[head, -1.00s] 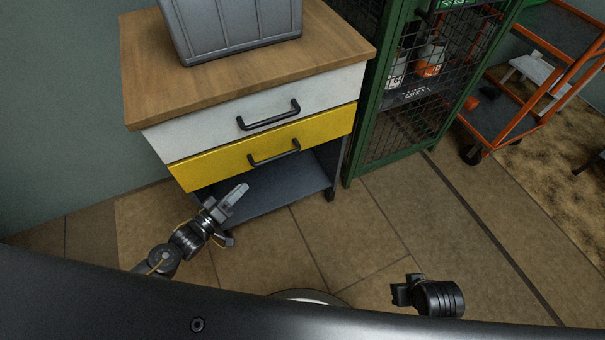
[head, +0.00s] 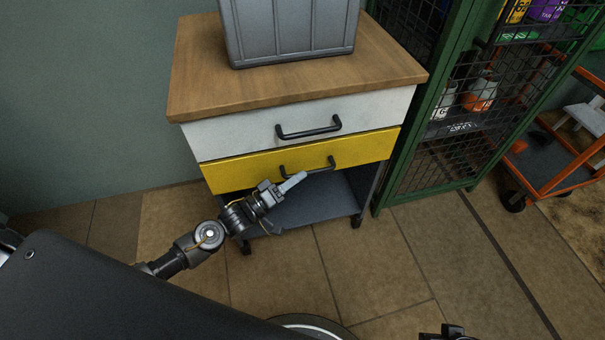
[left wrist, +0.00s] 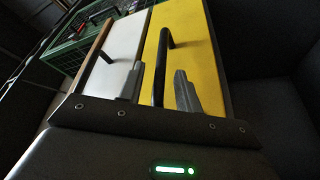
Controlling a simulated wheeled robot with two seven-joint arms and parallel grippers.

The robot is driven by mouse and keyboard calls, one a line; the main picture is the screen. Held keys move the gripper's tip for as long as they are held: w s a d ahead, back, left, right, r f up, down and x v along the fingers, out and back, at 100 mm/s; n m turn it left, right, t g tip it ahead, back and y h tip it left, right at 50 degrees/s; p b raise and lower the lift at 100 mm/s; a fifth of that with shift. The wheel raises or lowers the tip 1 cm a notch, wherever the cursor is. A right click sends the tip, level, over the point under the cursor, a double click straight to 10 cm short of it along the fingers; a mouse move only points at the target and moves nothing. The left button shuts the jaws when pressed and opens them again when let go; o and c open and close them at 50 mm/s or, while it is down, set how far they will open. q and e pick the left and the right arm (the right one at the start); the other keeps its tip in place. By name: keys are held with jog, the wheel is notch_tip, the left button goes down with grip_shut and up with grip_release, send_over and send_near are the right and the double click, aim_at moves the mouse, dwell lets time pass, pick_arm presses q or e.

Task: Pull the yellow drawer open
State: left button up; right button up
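The yellow drawer (head: 362,148) is the lower drawer of a wood-topped cabinet and looks closed, under the white drawer (head: 230,132). Its black bar handle (head: 326,168) runs across the front. My left gripper (head: 292,183) is at the handle's left part, low in front of the yellow drawer. In the left wrist view the yellow drawer (left wrist: 199,60) fills the middle, and its handle (left wrist: 160,70) lies between the two parted fingers of my left gripper (left wrist: 158,90). I cannot tell whether either finger touches it. My right gripper (head: 445,332) is cut off at the bottom edge.
A grey bin (head: 290,30) stands on the wooden top (head: 200,75). A green mesh cage (head: 430,165) stands close on the right, with an orange cart (head: 565,178) beyond. Under the drawers is an open dark shelf (head: 318,200). The floor in front is clear.

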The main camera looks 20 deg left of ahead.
pick_arm(q)
jog(key=shift+x, duration=1.25)
grip_shut()
